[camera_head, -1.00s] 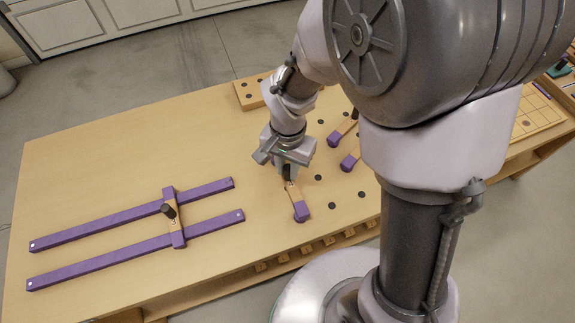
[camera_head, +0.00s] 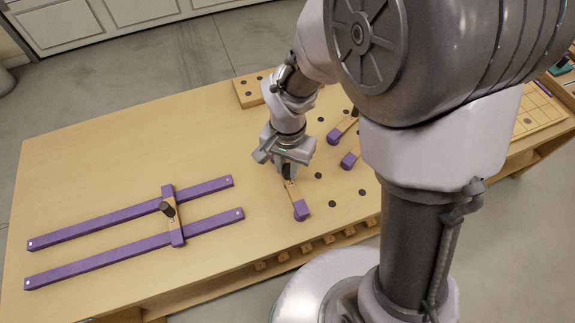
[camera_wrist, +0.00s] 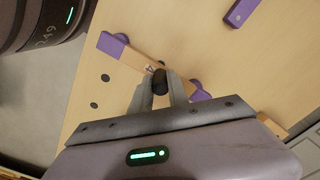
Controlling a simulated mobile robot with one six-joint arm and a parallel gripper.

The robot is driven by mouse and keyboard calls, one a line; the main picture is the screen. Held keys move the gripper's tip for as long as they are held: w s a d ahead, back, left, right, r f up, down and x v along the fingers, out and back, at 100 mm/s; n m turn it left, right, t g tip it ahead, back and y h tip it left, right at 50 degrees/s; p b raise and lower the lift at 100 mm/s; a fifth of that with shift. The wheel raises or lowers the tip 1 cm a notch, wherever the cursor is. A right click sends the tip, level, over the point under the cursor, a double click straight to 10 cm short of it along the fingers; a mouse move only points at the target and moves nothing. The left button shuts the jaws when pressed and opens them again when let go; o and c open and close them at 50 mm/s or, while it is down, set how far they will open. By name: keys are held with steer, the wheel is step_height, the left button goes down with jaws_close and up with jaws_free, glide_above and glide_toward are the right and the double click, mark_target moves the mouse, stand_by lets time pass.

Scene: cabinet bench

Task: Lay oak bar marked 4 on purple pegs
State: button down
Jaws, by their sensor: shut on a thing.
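An oak bar with purple ends (camera_head: 294,194) lies at or just above the bench top, below my gripper (camera_head: 287,172). In the wrist view, my gripper (camera_wrist: 160,88) is shut on the black knob (camera_wrist: 160,76) of this oak bar (camera_wrist: 140,62). A dark mark beside the knob is too small to read surely. Two long purple rails (camera_head: 105,264) lie roughly parallel at the left of the bench, with small pale spots near their ends. Another oak bar with a black knob (camera_head: 172,217) lies across both rails. I cannot make out separate purple pegs.
Two more purple-ended oak bars (camera_head: 350,158) lie right of my gripper, partly hidden by my arm. Black spots (camera_head: 332,204) dot the bench top (camera_head: 110,165) there. A drilled wooden block (camera_head: 248,93) sits at the back edge. The bench is clear between rails and gripper.

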steer(key=shift+f+b, duration=0.45)
stand_by(0.7)
steer(key=shift+f+b, duration=0.35)
steer(key=shift+f, duration=0.05)
steer(key=shift+f, duration=0.2)
stand_by(0.8)
steer(key=c, duration=0.8)
jaws_free()
step_height(320, 180, up, 8)
steer(key=p, duration=0.6)
steer(key=shift+r, duration=0.1)
